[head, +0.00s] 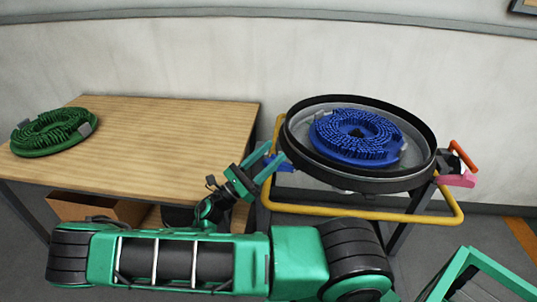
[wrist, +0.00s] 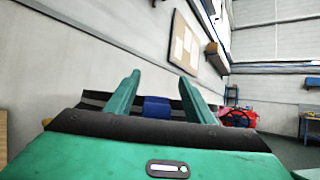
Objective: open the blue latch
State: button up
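The blue latch (head: 287,166) sits on the left side of the round black-rimmed scrubber tank (head: 310,178), just under its rim. My gripper (head: 276,152) reaches up to it from the lower left, with its fingertips close to the latch and the rim. In the wrist view my gripper (wrist: 158,82) is open, with a clear gap between its two green fingers. The blue latch (wrist: 158,109) shows in that gap, beyond the gripper body, which hides its lower part. I cannot tell whether either finger touches it.
A blue brush disc (head: 360,136) lies in the tank. A yellow tube frame (head: 350,213) surrounds the stand. Pink (head: 457,180) and orange (head: 463,155) parts stick out on the tank's right. A wooden table (head: 170,125) at left holds a green brush disc (head: 50,135); its middle is clear.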

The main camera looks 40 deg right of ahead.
jog(key=v, duration=0.7)
jog(key=shift+a+f, duration=0.15)
jog(key=shift+a, duration=0.15)
dwell(0.6)
